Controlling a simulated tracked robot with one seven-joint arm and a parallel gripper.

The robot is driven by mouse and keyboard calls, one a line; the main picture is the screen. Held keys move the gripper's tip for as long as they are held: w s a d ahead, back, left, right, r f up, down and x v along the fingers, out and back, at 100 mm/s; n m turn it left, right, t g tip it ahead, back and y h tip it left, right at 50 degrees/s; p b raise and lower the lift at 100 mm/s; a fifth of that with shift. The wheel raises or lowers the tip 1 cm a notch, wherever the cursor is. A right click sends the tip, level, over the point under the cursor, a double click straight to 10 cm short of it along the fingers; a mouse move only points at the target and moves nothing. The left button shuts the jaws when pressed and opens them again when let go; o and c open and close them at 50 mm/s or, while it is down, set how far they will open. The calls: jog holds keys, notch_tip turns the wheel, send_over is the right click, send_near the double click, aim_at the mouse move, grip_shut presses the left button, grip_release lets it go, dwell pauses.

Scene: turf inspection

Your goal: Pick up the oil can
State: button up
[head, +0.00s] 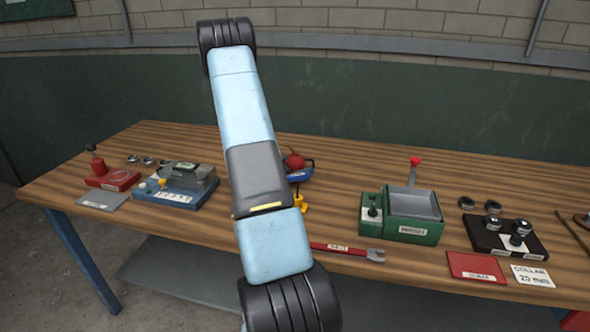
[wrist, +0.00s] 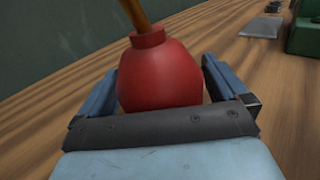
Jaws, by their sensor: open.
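The oil can has a round red body (wrist: 160,75) with a narrower neck and a brass-coloured spout (wrist: 136,12) rising out of the top of the wrist view. My gripper (wrist: 161,68) is open, with one blue-grey jaw on each side of the can's body. Narrow gaps show beside the can, and its lower part is hidden behind my gripper's dark front plate. In the head view the red can (head: 294,161) shows only partly past my arm, with a blue jaw of my gripper (head: 301,174) beside it.
On the wooden bench (head: 340,180), a red-handled wrench (head: 345,250) lies near the front edge. A green box (head: 410,213) with a red-knobbed lever stands right. A blue-based device (head: 180,187) and a red stand (head: 105,175) are left. Bare wood lies behind the green box.

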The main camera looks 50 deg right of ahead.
jog(key=shift+c, duration=0.5)
jog(key=c, duration=1.1)
notch_tip(320, 180, up, 18)
